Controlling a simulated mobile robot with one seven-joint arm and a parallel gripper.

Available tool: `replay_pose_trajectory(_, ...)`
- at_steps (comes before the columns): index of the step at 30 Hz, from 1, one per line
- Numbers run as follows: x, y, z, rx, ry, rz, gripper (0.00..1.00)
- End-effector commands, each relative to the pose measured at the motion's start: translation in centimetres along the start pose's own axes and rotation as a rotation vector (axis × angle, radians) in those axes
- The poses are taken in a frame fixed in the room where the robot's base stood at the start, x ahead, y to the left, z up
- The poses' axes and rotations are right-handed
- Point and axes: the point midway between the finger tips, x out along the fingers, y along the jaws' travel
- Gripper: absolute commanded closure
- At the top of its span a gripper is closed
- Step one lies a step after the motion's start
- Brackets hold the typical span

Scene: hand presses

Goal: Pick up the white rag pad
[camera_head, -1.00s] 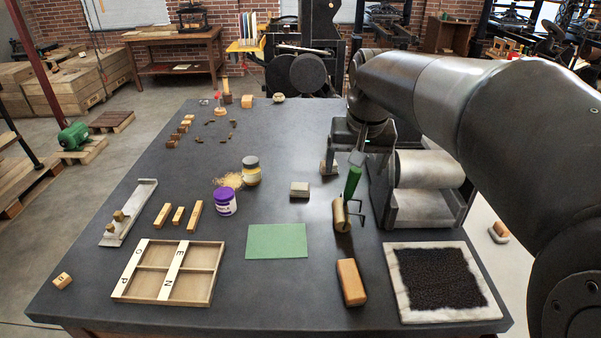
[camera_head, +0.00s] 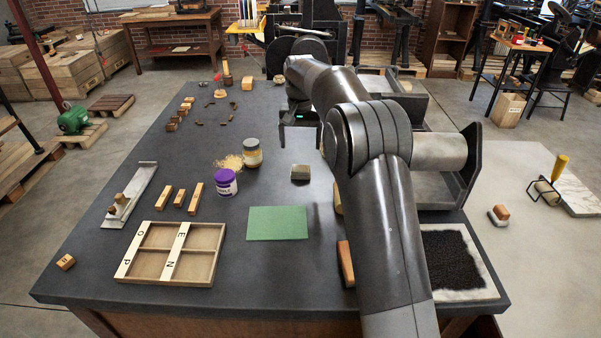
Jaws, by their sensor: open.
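I cannot tell for certain which thing is the white rag pad. A small whitish lump (camera_head: 279,79) sits at the table's far edge, partly beside my arm. My gripper (camera_head: 301,140) is open and empty, its fingers pointing down and spread apart.
A purple-lidded jar (camera_head: 226,182) and an amber jar (camera_head: 252,154) stand left of the pale block. A green sheet (camera_head: 277,224) and divided wooden tray (camera_head: 146,279) lie in front. A roller press (camera_head: 440,152) and dark inked slab (camera_head: 452,262) are at right, partly behind my arm.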

Motion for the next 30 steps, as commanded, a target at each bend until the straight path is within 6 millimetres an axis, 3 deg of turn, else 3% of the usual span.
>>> replay_pose_trajectory(12,5.4,-0.3,-0.4,0.001,-0.008,0.002,0.18)
replay_pose_trajectory(20,7.0,-0.2,-0.7,0.001,-0.008,0.002,0.18)
replay_pose_trajectory(30,11.3,0.0,-1.4,0.001,-0.006,0.002,0.18)
